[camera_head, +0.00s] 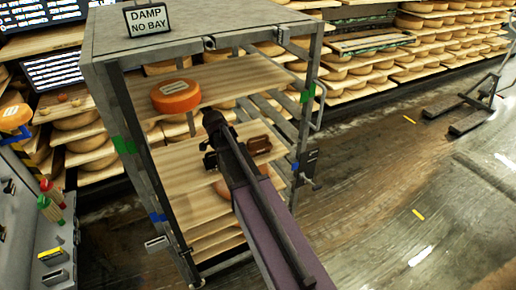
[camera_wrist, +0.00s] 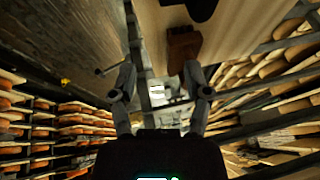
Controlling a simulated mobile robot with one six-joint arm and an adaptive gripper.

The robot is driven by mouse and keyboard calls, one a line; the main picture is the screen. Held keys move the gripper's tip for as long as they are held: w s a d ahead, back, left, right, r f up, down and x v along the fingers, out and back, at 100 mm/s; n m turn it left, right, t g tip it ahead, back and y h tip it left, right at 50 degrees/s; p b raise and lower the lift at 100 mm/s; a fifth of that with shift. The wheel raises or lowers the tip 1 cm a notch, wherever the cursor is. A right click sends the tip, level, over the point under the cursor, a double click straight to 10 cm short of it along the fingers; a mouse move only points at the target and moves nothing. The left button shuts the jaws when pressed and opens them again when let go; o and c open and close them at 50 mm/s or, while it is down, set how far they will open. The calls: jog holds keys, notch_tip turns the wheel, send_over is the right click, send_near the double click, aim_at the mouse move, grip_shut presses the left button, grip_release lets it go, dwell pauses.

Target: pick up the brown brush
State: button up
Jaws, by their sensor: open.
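The brown brush (camera_head: 258,145) lies on a middle wooden shelf board of the grey rack, just right of my arm's end in the head view. In the wrist view it shows as a small brown block (camera_wrist: 183,48) on the pale board, beyond the tip of the right finger. My gripper (camera_head: 211,150) is at the same shelf, left of the brush. In the wrist view my gripper (camera_wrist: 160,78) has its two fingers apart with nothing between them. My arm hides part of the shelf. I cannot tell whether the right finger touches the brush.
The grey rack (camera_head: 100,75) has upright posts around the shelf and a "DAMP NO BAY" sign (camera_head: 147,20) on top. An orange cheese wheel (camera_head: 175,96) sits on the board above. A dark object (camera_wrist: 201,8) lies beyond the brush. Floor (camera_head: 390,200) at right is open.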

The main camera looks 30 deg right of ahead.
send_near(256, 138)
jog(key=x, duration=0.5)
jog(key=shift+s+a+f, duration=0.1)
jog(key=shift+a+f, duration=0.2)
jog(key=shift+a, duration=0.1)
jog(key=shift+d, duration=0.1)
jog(key=shift+d, duration=0.2)
jog(key=shift+w+d+f+b, duration=0.3)
jog(key=shift+d+f+b, duration=0.15)
jog(key=shift+b+x, duration=1.85)
jog(key=shift+x, duration=0.2)
grip_shut()
